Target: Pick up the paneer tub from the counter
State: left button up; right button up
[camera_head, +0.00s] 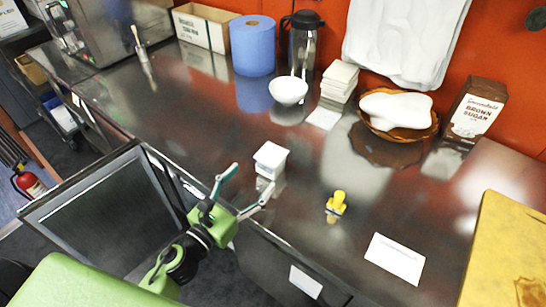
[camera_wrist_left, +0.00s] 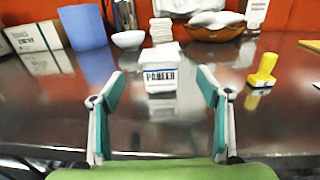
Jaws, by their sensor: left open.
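The paneer tub (camera_head: 271,159) is a small white square tub standing upright on the shiny metal counter (camera_head: 215,135). In the left wrist view the tub (camera_wrist_left: 161,73) shows its dark "PANEER" lettering, centred between my fingers and beyond their tips. My left gripper (camera_head: 250,188) is open and empty at the counter's front edge, just in front of the tub and apart from it. Its two teal-and-grey fingers also show in the left wrist view (camera_wrist_left: 161,84). My right gripper is in neither view.
Behind stand a white bowl (camera_head: 288,91), a stack of white squares (camera_head: 340,80), a blue roll (camera_head: 252,46) and a brown sugar carton (camera_head: 474,112). An open door (camera_head: 105,215) is below the front edge.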

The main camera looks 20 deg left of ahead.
aim_at(271, 153)
pick_arm(q)
jog(key=p+x, duration=0.1)
jog(key=x, duration=0.3)
jog(key=shift+w+r, duration=0.1)
jog(key=shift+w, duration=0.15)
jog(key=shift+w+d, duration=0.1)
jog(key=shift+w, duration=0.35)
jog(key=p+x, duration=0.2)
jog(key=shift+w+d+r, duration=0.1)
jog(key=shift+w+r, duration=0.2)
jog(key=shift+w, duration=0.05)
jog(key=shift+f+x, duration=0.15)
jog(key=shift+x, duration=0.45)
jog(key=shift+f+x, duration=0.15)
jog(key=shift+x, duration=0.45)
jog(key=shift+c, duration=1)
jog(key=c, duration=1.2)
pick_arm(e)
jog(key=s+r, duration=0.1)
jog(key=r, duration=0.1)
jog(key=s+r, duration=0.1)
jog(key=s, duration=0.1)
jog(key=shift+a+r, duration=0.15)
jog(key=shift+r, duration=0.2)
